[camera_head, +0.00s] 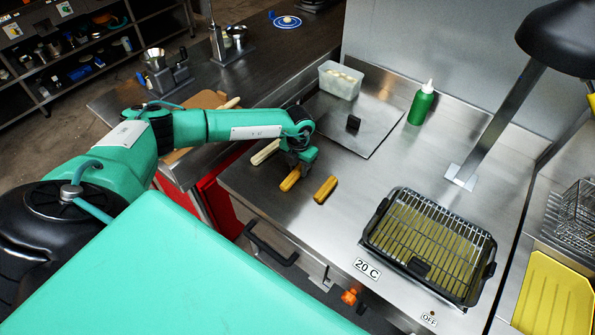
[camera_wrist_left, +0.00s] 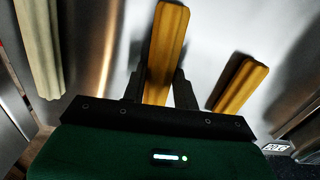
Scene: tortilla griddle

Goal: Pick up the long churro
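A golden churro (camera_head: 291,179) lies on the steel counter (camera_head: 262,189) under my left gripper (camera_head: 301,166). In the left wrist view this churro (camera_wrist_left: 165,45) runs between the two fingers of my left gripper (camera_wrist_left: 160,82), one finger close along each side. I cannot tell whether the fingers press on it. A second golden churro (camera_head: 325,189), shorter-looking, lies apart to the right; it also shows in the left wrist view (camera_wrist_left: 240,86). A pale churro (camera_head: 264,152) lies to the left, and also shows in the left wrist view (camera_wrist_left: 40,45). My right gripper is not in view.
A griddle with a wire rack (camera_head: 428,246) stands at the right front. A flat steel plate with a black handle (camera_head: 353,124), a clear tub (camera_head: 340,80) and a green bottle (camera_head: 421,104) stand behind.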

